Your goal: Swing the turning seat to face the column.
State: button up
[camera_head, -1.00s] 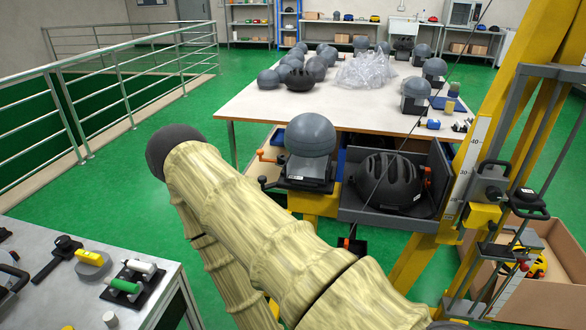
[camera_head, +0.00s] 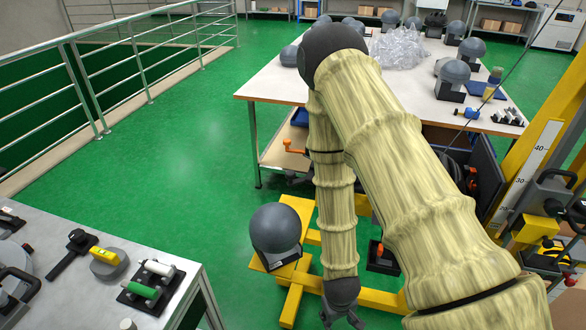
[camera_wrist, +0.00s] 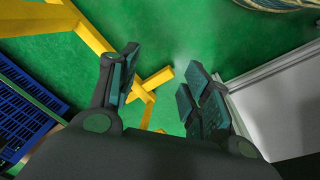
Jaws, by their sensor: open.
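My gripper (camera_head: 342,312) hangs low at the picture's bottom edge, partly cut off. In the wrist view my gripper (camera_wrist: 158,82) is open and empty, with green floor and yellow bars (camera_wrist: 152,84) beyond its fingers. A grey headform (camera_head: 275,231) stands on a yellow plate left of my gripper; I cannot tell whether this plate turns. The yellow column (camera_head: 535,165) with its white scale stands at the right, apart from my gripper.
A bench (camera_head: 185,296) with tools stands at the lower left. A large table (camera_head: 285,88) with headforms and clear wrapping is behind my arm. Yellow feet (camera_head: 292,300) lie low on the floor. A railing (camera_head: 120,60) runs along the left. Green floor between is clear.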

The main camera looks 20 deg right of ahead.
jog(key=w+d+r, duration=0.1)
jog(key=w+r, duration=0.7)
jog(key=w, duration=0.3)
jog(key=n+t+y+p, duration=0.2)
jog(key=t, duration=0.2)
send_near(290, 172)
jog(key=shift+p+x, duration=0.8)
jog(key=shift+x, duration=3.6)
jog(key=shift+s, duration=0.1)
jog(key=shift+c, duration=0.2)
grip_shut()
